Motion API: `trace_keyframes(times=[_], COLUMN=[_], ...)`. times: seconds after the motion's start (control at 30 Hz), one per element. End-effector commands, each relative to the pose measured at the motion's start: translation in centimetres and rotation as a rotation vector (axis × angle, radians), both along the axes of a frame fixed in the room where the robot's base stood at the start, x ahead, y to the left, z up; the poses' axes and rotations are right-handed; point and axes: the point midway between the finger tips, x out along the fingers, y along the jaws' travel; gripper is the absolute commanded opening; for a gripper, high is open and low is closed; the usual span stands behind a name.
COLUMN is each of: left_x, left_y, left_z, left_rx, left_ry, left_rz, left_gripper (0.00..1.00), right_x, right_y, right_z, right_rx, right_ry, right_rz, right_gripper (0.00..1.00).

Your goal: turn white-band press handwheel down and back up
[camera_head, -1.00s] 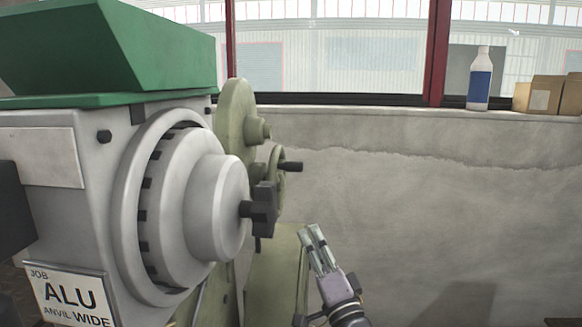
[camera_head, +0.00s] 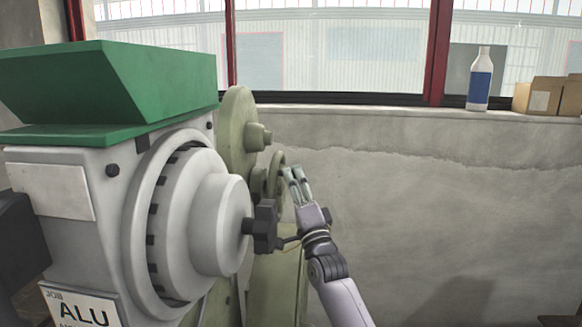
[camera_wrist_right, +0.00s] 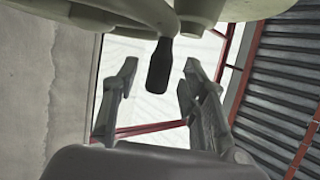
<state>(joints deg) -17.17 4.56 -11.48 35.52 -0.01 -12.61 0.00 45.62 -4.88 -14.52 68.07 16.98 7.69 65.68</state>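The olive-green handwheel (camera_head: 278,168) is on the olive press (camera_head: 238,125) behind the large grey machine. I see no white band on the press in these views. My right gripper (camera_head: 291,173) is at the wheel's right side and covers its dark handle in the head view. In the right wrist view, the handle (camera_wrist_right: 160,67) stands between the two parted fingers of the right gripper (camera_wrist_right: 159,72), with gaps on both sides. The gripper is open and the handle is not clamped. My left gripper is out of view.
The grey machine (camera_head: 70,220), with a green top (camera_head: 110,85), an ALU card (camera_head: 78,308) and a black knob (camera_head: 263,227), fills the left. A bottle (camera_head: 480,80) and cardboard boxes (camera_head: 548,95) stand on the sill. Space before the concrete wall (camera_head: 450,200) is clear.

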Motion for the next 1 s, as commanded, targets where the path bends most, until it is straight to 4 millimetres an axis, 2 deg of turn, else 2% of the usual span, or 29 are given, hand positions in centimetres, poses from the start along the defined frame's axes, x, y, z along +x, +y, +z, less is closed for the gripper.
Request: trace_keyframes(times=[0.03,0.3,0.7,1.0], left_x=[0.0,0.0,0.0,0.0], left_y=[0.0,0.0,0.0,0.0], left_z=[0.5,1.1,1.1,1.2], left_rx=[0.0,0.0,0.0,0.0], left_ry=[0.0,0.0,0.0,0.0], left_rz=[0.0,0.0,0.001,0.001], left_gripper=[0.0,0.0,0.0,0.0], right_x=[0.7,2.6,2.9,2.9], right_y=[0.2,0.7,0.8,0.8], right_z=[0.8,1.7,1.8,1.8], right_rx=[-0.002,-0.002,-0.001,-0.001], right_ry=[0.0,-0.001,0.0,0.0], right_rz=[0.0,0.0,-0.001,-0.001], right_gripper=[0.4,0.4,0.39,0.19])
